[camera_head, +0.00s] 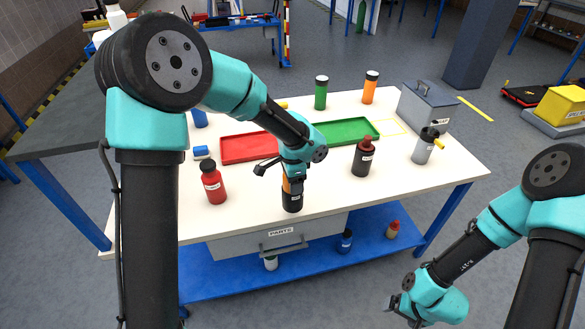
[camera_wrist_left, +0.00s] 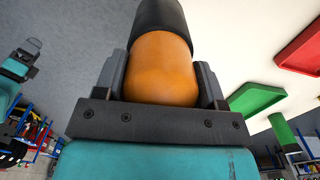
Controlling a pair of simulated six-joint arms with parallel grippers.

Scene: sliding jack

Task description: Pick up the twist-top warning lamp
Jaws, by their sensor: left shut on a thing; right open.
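The warning lamp, with an orange dome on a black labelled base, is near the front edge of the white table in the head view (camera_head: 292,201). My left gripper (camera_head: 291,178) is above it, shut on its orange part. In the left wrist view the orange dome (camera_wrist_left: 162,68) sits between the two fingers of the gripper (camera_wrist_left: 160,88), with the black base (camera_wrist_left: 160,16) beyond. I cannot tell whether the base touches the table. My right gripper (camera_head: 400,308) is open and empty, low at the right, away from the table.
A red bottle (camera_head: 213,186) stands left of the lamp, a dark bottle (camera_head: 363,158) right of it. Behind are a red tray (camera_head: 248,148) and a green tray (camera_head: 345,132). A grey bottle (camera_head: 423,148) and a grey toolbox (camera_head: 425,108) stand at the right.

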